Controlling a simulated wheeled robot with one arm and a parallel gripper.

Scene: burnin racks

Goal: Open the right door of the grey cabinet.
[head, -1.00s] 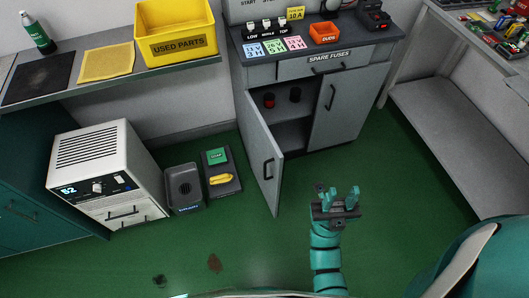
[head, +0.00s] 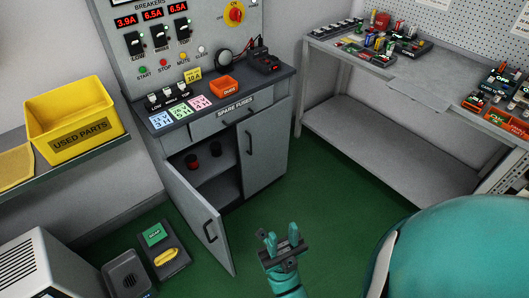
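The grey cabinet (head: 170,146) stands against the back wall under the breaker panel. Its left door (head: 197,216) hangs open toward me, showing a shelf with a red item (head: 192,161) and a dark item (head: 215,149). Its right door (head: 264,150) is shut, with a dark vertical handle (head: 250,145) near its left edge. A drawer marked SPARE FUSES (head: 236,119) above is shut. My gripper (head: 281,238) is in front of the cabinet, below and apart from the right door. Its two teal fingers are spread with nothing between them.
The open left door juts into the floor left of my gripper. A workbench (head: 350,138) with a low shelf stands at the right. A shelf with a yellow USED PARTS bin (head: 72,118) is at the left. Green floor (head: 330,205) is clear between cabinet and bench.

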